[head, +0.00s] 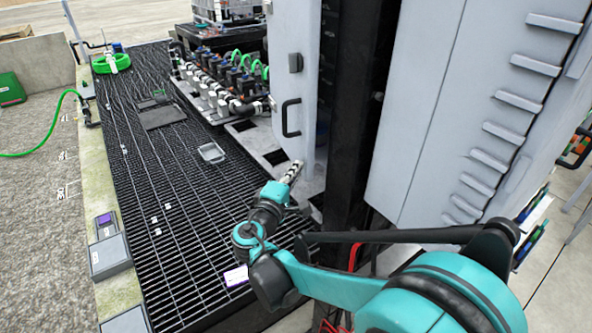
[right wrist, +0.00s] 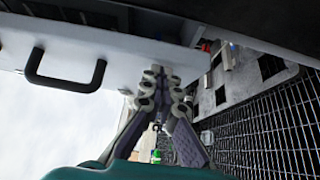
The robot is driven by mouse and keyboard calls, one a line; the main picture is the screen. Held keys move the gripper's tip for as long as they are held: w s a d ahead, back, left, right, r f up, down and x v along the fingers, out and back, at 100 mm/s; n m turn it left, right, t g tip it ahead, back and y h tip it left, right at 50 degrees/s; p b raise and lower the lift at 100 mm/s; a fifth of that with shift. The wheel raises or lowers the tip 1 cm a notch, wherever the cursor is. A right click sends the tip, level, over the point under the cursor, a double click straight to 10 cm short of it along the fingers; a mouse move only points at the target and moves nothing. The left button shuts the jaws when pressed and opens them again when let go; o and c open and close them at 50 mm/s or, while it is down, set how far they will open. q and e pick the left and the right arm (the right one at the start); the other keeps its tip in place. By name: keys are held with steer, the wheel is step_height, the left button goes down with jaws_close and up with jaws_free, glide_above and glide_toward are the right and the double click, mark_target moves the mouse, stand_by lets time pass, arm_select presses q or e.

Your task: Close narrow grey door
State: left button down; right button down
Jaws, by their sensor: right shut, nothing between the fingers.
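The narrow grey door (head: 296,66) stands open at the top middle of the head view, left of a dark upright gap (head: 345,150). It has a black pull handle (head: 291,118) and a small black latch (head: 296,62). My right gripper (head: 296,168) is shut and empty by the door's lower end. In the right wrist view the door (right wrist: 120,50) spans the upper left with its handle (right wrist: 65,75). The gripper's fingertips (right wrist: 167,82) are together close to the door's edge; I cannot tell whether they touch it. My left gripper is out of view.
A large grey cabinet (head: 412,110) with louvres stands right of the gap. A manifold with green hoses (head: 230,80) lies behind and left of the door. Black grating (head: 180,220) covers the floor at left, with a small clear tray (head: 212,152) on it.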

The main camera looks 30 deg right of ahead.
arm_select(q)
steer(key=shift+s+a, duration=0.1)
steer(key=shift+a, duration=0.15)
arm_select(e)
steer(key=s+d, duration=0.1)
steer(key=d, duration=0.5)
steer(key=shift+d+r, duration=0.15)
